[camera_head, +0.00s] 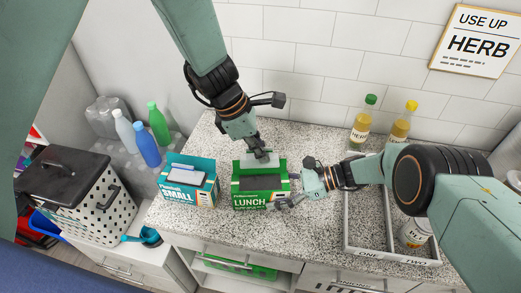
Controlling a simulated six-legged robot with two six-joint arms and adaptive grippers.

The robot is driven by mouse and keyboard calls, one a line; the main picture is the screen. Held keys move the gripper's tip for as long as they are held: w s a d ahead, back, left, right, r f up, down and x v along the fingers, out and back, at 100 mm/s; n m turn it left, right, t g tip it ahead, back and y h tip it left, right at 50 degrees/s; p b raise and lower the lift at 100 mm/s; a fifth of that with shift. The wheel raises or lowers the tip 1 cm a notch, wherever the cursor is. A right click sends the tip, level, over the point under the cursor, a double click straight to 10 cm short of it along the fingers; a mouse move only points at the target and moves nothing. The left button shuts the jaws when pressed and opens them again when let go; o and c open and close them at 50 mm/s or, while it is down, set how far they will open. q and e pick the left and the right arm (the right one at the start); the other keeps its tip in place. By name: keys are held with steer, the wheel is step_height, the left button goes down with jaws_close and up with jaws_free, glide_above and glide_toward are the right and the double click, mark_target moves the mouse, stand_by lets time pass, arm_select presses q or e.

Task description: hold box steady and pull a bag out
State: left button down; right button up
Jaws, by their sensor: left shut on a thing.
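The green LUNCH box (262,201) stands on the speckled counter, with a dark opening facing up. My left gripper (262,157) comes down from above at the box's back edge. It is shut on a pale grey bag (246,163) at the top of the box; its fingertips partly hide the bag, and how far the bag is out is hard to tell. My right gripper (294,186) is at the box's right side with its fingers spread apart, one by the front right corner. Whether it touches the box is unclear.
A teal SMALL box (187,187) with a pale piece sticking out stands left of the green box. A grey tray (394,257) with a white jar (413,236) lies right. Two bottles (361,123) stand by the wall. A dotted hamper (92,205) stands far left.

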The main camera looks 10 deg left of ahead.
steer(key=o, duration=0.3)
steer(key=shift+s+r, duration=0.1)
steer(key=shift+o, duration=0.2)
steer(key=shift+d, duration=0.25)
steer(key=v, duration=1.1)
steer(key=shift+d+r, duration=0.15)
steer(key=shift+r, duration=0.1)
